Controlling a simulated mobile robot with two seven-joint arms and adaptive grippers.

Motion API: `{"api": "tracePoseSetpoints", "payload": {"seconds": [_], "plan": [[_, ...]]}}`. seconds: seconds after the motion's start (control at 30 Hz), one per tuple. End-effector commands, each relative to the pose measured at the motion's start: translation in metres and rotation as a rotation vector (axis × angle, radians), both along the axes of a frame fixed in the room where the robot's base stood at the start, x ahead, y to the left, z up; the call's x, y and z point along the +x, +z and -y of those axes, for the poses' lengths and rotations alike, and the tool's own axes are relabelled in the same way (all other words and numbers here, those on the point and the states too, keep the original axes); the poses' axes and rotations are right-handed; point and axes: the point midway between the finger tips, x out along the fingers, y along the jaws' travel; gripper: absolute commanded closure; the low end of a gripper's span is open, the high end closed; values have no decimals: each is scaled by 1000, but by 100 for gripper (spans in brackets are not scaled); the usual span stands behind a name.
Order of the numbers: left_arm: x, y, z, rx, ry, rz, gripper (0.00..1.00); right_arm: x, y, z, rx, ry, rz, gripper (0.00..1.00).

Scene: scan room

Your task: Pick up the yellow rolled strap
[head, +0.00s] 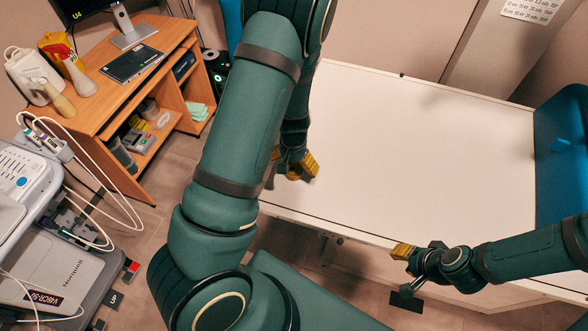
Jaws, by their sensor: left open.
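I cannot make out a yellow rolled strap in the head view; my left arm hides part of the scene. My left gripper (290,168) is open, with yellow fingertip pads, near the left edge of the white table (430,130). I see nothing between its fingers. My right gripper (404,252) is at the table's front edge, with a yellow pad showing. I cannot tell whether it is open or shut.
A medical machine (50,270) with white cables stands front left. A blue pad (560,145) is at the table's right end. The tabletop's middle looks clear.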

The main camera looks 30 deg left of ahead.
Motion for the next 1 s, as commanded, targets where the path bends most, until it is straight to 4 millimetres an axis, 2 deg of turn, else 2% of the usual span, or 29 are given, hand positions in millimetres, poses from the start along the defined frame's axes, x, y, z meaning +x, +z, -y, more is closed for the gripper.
{"api": "tracePoseSetpoints", "payload": {"seconds": [0.03,0.2,0.47,0.5,0.7,1.0], "plan": [[-4,-10,-1,0,3,-5,0,0,-3,0,0,0,0,66],[-4,-28,-1,1,1,-1,0,0,-6,0,-1,0,0,66],[-3,-31,0,0,0,0,0,0,-6,0,-1,0,0,66],[-3,-31,0,0,0,0,4,0,-6,0,-1,0,0,66],[-3,-31,0,0,0,0,73,0,-6,0,-1,0,0,66],[-3,-30,0,0,0,0,74,0,-6,0,-1,0,0,66]]}}
